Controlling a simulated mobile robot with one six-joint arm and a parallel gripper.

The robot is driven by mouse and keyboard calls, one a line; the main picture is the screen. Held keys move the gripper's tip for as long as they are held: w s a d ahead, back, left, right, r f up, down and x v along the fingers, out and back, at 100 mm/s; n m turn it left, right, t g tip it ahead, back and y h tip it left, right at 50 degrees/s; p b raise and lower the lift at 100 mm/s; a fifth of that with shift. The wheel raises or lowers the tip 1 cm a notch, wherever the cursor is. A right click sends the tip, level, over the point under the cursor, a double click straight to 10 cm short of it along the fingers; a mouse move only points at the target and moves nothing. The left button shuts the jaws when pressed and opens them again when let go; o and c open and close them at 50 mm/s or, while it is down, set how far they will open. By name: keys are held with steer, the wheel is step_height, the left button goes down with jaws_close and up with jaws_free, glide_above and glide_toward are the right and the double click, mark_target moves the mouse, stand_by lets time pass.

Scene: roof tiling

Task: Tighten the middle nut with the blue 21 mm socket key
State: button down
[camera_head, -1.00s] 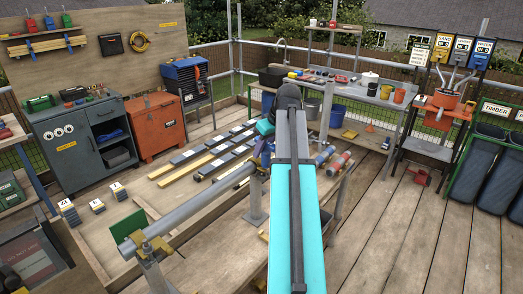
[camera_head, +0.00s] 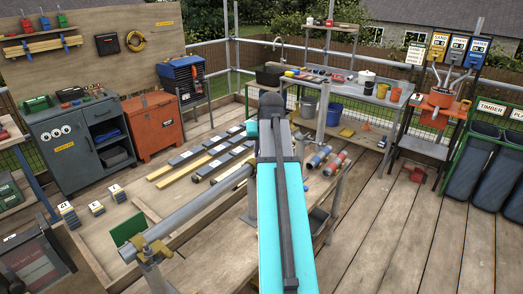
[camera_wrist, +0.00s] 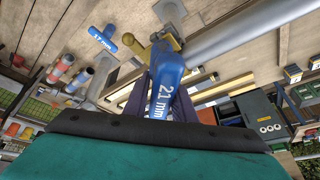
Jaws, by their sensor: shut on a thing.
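The blue key marked 21 mm (camera_wrist: 165,78) rises from between the jaws in the wrist view. My gripper (camera_wrist: 158,92) is shut on it. The key's upper end is close to a gold coupler (camera_wrist: 167,38) on the grey scaffold tube (camera_wrist: 230,38); I cannot tell whether they touch. The tube (camera_head: 195,208) runs diagonally in the head view, with a yellow coupler (camera_head: 155,248) near its left end. My turquoise arm hides the gripper, the key and part of the tube there. I cannot make out the middle nut. A blue key marked 17 mm (camera_wrist: 103,39) is left of the held key.
Long battens (camera_head: 195,162) lie on the deck behind the tube. A green plate (camera_head: 128,227) is at the tube's left end. Numbered blocks (camera_head: 96,208) sit further left.

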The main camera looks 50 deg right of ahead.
steer(key=shift+m, duration=0.6)
steer(key=shift+s, duration=0.1)
steer(key=shift+p, duration=0.3)
steer(key=shift+r, duration=0.15)
stand_by(0.4)
steer(key=shift+r+p, duration=2.1)
steer(key=shift+r, duration=0.8)
steer(key=shift+n, duration=0.3)
